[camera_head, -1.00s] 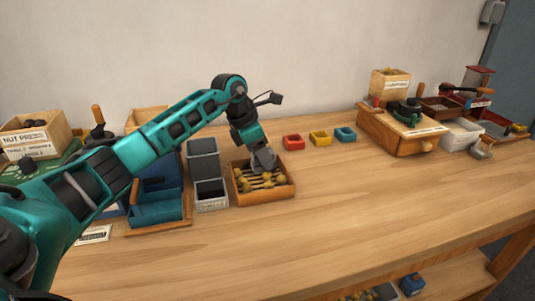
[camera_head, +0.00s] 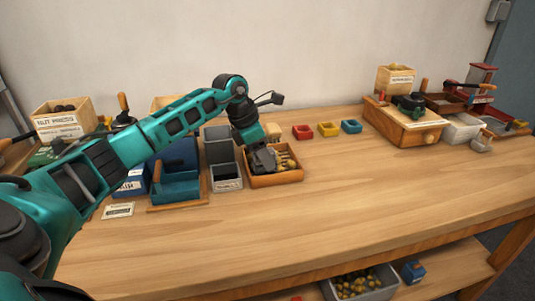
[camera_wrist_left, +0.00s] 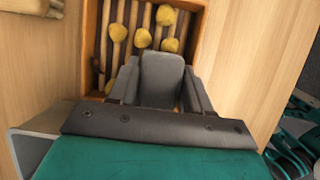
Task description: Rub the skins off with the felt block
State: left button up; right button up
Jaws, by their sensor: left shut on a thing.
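A shallow wooden tray (camera_head: 278,181) with slats inside holds several yellowish peeled-looking chestnuts (camera_head: 284,161). In the left wrist view, chestnuts (camera_wrist_left: 168,45) lie on the slats inside the tray's orange-brown rim (camera_wrist_left: 201,28). My left gripper (camera_head: 262,161) points down over the left part of the tray. It is shut on a grey felt block (camera_wrist_left: 162,72), which sits between its fingers. The gripper hides the tray's left part in the head view. Whether the block touches a chestnut or the slats, I cannot tell. My right gripper is not in view.
Grey bins (camera_head: 226,178) stand close left of the tray, and a blue bin (camera_head: 176,187) beyond them. The table's front is clear. A bin of chestnuts (camera_head: 345,294) sits on the lower shelf.

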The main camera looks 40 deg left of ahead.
pick_arm(q)
jog(key=shift+s+a+r, duration=0.1)
jog(key=shift+s+a, duration=0.15)
jog(key=shift+s, duration=0.1)
notch_tip(320, 180, up, 2)
jog(key=shift+r+p, duration=0.25)
jog(key=shift+p, duration=0.6)
jog(key=shift+w+d+r+p, duration=0.1)
jog(key=shift+r+p, duration=0.45)
jog(key=shift+r, duration=0.2)
jog(key=shift+r+p, duration=1.35)
jog(key=shift+r, duration=0.6)
